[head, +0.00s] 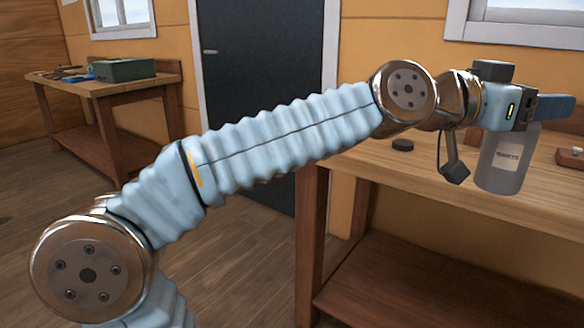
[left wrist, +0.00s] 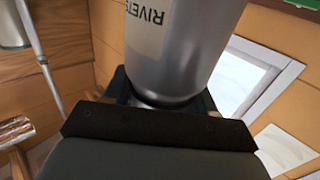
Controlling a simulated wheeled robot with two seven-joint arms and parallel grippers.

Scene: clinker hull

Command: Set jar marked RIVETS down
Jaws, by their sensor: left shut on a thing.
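The jar marked RIVETS (head: 503,170) is a grey cylinder with a pale label, upright at the right of the head view. A dark cap-like shape (head: 493,70) shows above the gripper, in line with the jar. My left gripper (head: 548,108) is shut on the jar's upper part. In the left wrist view the jar (left wrist: 190,50) stands between the fingers, its RIVETS label at upper left. The jar's base appears over the near part of the workbench top (head: 400,172); I cannot tell whether it touches. My right gripper is not in view.
A small black round object (head: 402,145) lies on the bench left of the jar. A brown wooden item (head: 570,157) sits at the right edge. Bare bench top shows around the jar. A farther bench at left holds a green box (head: 124,69).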

